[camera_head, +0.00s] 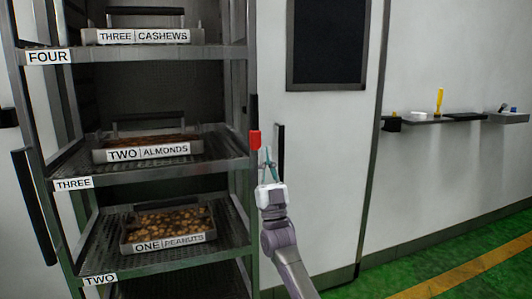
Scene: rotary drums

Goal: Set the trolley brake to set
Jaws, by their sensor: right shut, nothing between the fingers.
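The trolley (165,54) is a grey metal rack with labelled shelves on the left of the head view. A red piece (254,139) sits on its right front post; it may be the brake handle, but no marking on it can be read. My right gripper (266,150) is shut and empty, its teal fingers pointing up just right of and slightly below the red piece. I cannot tell whether the fingertips touch it. My left gripper is not in view.
Trays labelled cashews (143,37), almonds (148,154) and peanuts (169,239) rest on the shelves. A dark vertical handle (281,146) is on the white wall panel behind my gripper. A wall shelf (432,119) holds small items at right. Green floor (440,260) is clear there.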

